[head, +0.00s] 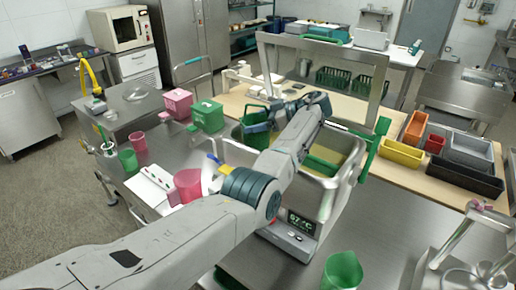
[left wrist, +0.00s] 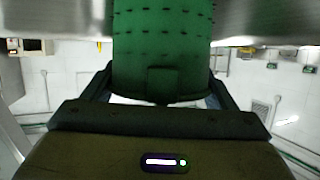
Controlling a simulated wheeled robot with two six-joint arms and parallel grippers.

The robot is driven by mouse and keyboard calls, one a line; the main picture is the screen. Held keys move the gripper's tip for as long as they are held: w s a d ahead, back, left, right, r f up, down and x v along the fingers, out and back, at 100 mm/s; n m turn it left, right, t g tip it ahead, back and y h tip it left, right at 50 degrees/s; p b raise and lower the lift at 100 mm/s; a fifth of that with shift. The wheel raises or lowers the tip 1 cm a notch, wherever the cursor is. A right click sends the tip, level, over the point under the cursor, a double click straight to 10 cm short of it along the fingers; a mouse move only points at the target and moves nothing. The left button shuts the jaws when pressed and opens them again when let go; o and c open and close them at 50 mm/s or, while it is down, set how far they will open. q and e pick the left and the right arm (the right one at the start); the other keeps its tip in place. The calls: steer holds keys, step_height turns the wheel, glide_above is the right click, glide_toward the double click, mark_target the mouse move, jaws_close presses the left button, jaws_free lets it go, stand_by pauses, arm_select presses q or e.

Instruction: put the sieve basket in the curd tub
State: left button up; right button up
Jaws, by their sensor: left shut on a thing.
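The green sieve basket (head: 257,132) is over the left back part of the curd tub in the head view. My left gripper (head: 272,112) is shut on it. In the left wrist view the basket's perforated green wall (left wrist: 162,45) sits between the two dark fingers (left wrist: 160,88). The curd tub (head: 338,187) is a steel basin with a yellowish content (head: 326,160) and a temperature display on its front. My arm hides part of the tub and of the basket's lower side, so I cannot tell how high the basket hangs. My right gripper is not in view.
A steel frame (head: 325,50) rises behind the tub. Pink (head: 177,102) and green (head: 207,115) boxes, a pink jug (head: 188,184) and a green cup (head: 128,159) stand left. Coloured bins (head: 402,153) stand right. A green jug (head: 342,271) stands in front.

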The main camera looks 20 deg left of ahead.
mark_target(258, 141)
arm_select(q)
steer(key=f, duration=0.3)
steer(key=shift+w+f, duration=0.2)
steer(key=shift+f, duration=0.2)
steer(key=shift+f+p, duration=0.3)
steer(key=shift+f, duration=0.05)
step_height(258, 141, down, 2)
steer(key=shift+f+b, duration=0.1)
steer(key=shift+b, duration=0.25)
steer(key=shift+f, duration=0.45)
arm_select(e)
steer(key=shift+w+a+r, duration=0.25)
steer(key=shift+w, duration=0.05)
arm_select(q)
steer(key=shift+f, duration=0.15)
steer(key=o, duration=0.6)
steer(key=shift+o, duration=0.5)
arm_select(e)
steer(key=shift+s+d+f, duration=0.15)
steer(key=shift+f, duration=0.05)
